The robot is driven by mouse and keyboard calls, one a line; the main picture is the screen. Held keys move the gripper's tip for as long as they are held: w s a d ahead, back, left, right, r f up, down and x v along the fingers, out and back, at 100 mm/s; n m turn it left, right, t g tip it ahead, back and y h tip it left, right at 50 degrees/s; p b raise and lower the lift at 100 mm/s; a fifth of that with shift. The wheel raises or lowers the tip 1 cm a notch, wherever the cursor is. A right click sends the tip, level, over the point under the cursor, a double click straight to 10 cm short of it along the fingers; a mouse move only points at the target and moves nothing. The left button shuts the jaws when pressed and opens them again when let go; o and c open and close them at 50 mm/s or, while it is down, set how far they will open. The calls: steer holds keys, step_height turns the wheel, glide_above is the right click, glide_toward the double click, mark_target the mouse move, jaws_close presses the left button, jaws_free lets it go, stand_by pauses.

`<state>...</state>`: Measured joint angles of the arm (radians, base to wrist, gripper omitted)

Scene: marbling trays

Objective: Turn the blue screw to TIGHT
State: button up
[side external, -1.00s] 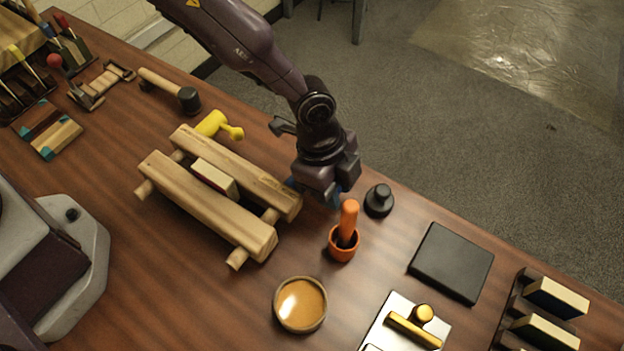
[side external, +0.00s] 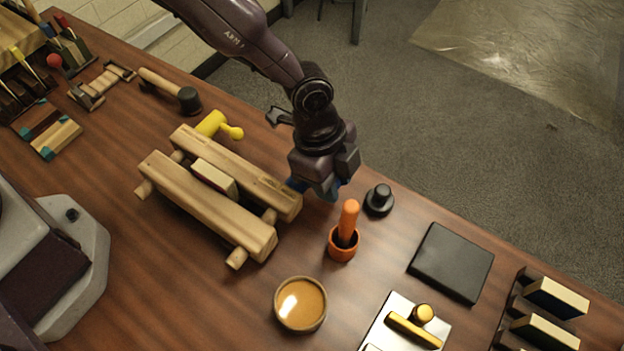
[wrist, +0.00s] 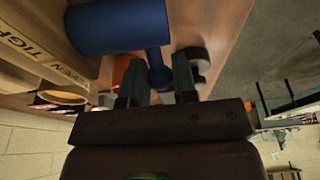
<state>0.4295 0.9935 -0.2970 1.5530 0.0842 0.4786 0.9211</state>
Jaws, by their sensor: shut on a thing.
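The blue screw sits at the right end of the wooden press (side external: 190,210), mostly hidden behind my gripper (side external: 326,190) in the side view; only bits of blue (side external: 297,184) show there. In the wrist view the blue screw (wrist: 118,27) has a thick blue cylinder and a thinner handle with a rounded end. My gripper (wrist: 159,75) is shut on that handle, with one finger on each side of its end. Lettering that reads in part "TIGH" is on the press's beam (wrist: 40,50) in the wrist view. The yellow screw (side external: 216,125) is at the press's far end.
An orange cup with an orange-handled tool (side external: 344,243) and a black knobbed weight (side external: 379,200) stand close to my gripper. A round dish (side external: 300,304), a black slab (side external: 451,262) and a mallet (side external: 172,91) lie farther off. The table's back edge is near.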

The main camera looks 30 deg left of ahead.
steer(key=shift+r, duration=0.1)
steer(key=shift+a+r, duration=0.15)
steer(key=shift+r, duration=0.1)
steer(key=shift+a+r, duration=0.15)
steer(key=shift+r, duration=0.1)
steer(key=o, duration=0.6)
steer(key=shift+f, duration=0.15)
steer(key=shift+d+f, duration=0.15)
steer(key=shift+d, duration=0.05)
